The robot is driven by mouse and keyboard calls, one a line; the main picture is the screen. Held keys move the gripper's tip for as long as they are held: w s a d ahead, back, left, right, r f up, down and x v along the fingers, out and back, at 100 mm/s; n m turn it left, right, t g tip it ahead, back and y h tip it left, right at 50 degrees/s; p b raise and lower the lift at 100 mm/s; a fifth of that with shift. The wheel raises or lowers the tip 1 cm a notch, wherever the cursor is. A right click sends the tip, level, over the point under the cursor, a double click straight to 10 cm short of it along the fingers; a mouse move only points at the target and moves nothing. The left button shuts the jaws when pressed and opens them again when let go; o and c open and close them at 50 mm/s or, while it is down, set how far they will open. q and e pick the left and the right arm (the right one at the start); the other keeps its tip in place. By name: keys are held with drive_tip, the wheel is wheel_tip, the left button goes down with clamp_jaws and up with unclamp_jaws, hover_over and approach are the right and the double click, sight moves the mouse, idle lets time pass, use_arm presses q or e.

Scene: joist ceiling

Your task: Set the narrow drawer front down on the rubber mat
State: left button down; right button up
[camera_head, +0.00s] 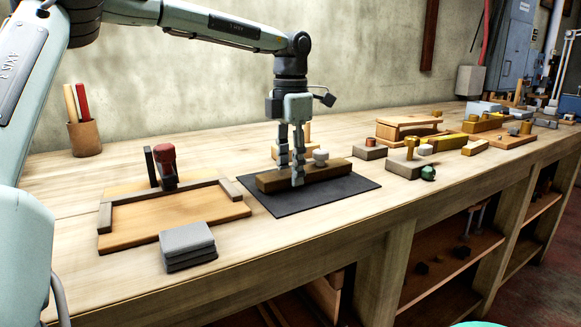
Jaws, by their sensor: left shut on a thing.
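The narrow drawer front (329,173) is a long dark brown wooden bar, lying level at the rubber mat. The rubber mat (338,194) is a thin, dark grey sheet flat on the workbench. My left gripper (291,170) comes down from above and is shut on the bar left of its middle, one finger in front. A pale round knob (320,156) shows at the bar's top edge; I cannot tell if it is fixed to it. The bar's underside is hidden, so I cannot tell whether it touches the mat. My right gripper is not in view.
Left of the mat is a wooden board (180,212) with raised strips and a red-topped clamp (163,158). Grey stacked pads (187,243) lie in front. A cup of sticks (84,138) stands behind. Several wooden blocks and brass pieces (410,147) crowd the right.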

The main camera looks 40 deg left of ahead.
use_arm(q)
drive_tip(key=shift+f, duration=0.25)
drive_tip(key=c, duration=0.9)
unclamp_jaws()
drive_tip(key=shift+r, duration=0.1)
wheel_tip(320, 180, up, 12)
drive_tip(key=shift+f, duration=0.1)
